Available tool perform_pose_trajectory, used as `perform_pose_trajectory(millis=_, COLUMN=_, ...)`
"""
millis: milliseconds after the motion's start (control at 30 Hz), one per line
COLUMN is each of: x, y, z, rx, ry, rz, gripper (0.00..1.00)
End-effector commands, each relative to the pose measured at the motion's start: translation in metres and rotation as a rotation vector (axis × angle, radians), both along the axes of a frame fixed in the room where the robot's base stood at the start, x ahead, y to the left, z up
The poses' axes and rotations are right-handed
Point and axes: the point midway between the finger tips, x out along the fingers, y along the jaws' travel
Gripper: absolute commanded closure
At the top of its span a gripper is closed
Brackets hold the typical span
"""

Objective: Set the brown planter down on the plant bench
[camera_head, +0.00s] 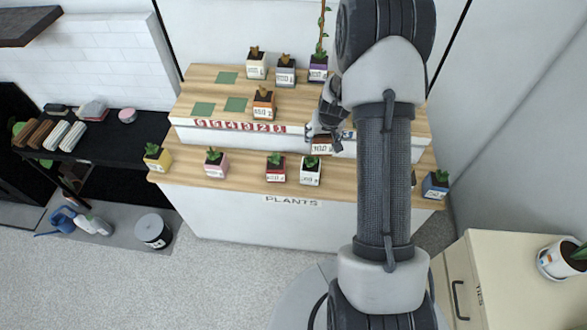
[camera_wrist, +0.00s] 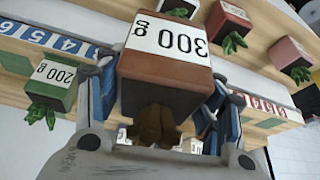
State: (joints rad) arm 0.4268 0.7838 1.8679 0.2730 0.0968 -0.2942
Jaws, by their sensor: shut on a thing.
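The brown planter (camera_wrist: 168,72), a square pot with a white "300 g" label, is held between the two fingers of my gripper in the wrist view. A brown plant stub shows at its lower end there. In the head view my gripper (camera_head: 328,120) is shut on the brown planter (camera_head: 322,146), over the front part of the plant bench (camera_head: 300,108). The bench has two wooden tiers and green squares (camera_head: 236,104) on the upper one. My arm hides the bench's right part. I cannot tell whether the planter touches the bench.
An orange planter (camera_head: 263,108) stands on the upper tier, with several pots behind it. Yellow (camera_head: 157,160), pink (camera_head: 216,168), red (camera_head: 275,172), white (camera_head: 310,175) and blue (camera_head: 435,188) pots line the lower tier. A cream cabinet (camera_head: 510,285) stands at the right.

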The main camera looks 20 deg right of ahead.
Motion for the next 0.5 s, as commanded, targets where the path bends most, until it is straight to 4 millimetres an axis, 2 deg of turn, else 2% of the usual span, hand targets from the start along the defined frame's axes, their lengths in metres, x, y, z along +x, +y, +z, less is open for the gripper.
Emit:
perform_pose_trajectory(millis=33, x=-0.007, y=-0.025, z=-0.001, rx=0.001, ry=0.007, rz=-0.044, gripper=0.71)
perform_pose_trajectory(millis=100, x=-0.013, y=-0.051, z=-0.011, rx=-0.004, ry=0.009, rz=-0.087, gripper=0.71)
perform_pose_trajectory(millis=200, x=-0.021, y=-0.075, z=-0.022, rx=-0.009, ry=0.010, rz=-0.129, gripper=0.71)
perform_pose_trajectory(millis=367, x=-0.027, y=-0.091, z=-0.038, rx=-0.014, ry=0.011, rz=-0.154, gripper=0.71)
perform_pose_trajectory(millis=500, x=-0.027, y=-0.091, z=-0.067, rx=-0.013, ry=0.010, rz=-0.156, gripper=0.71)
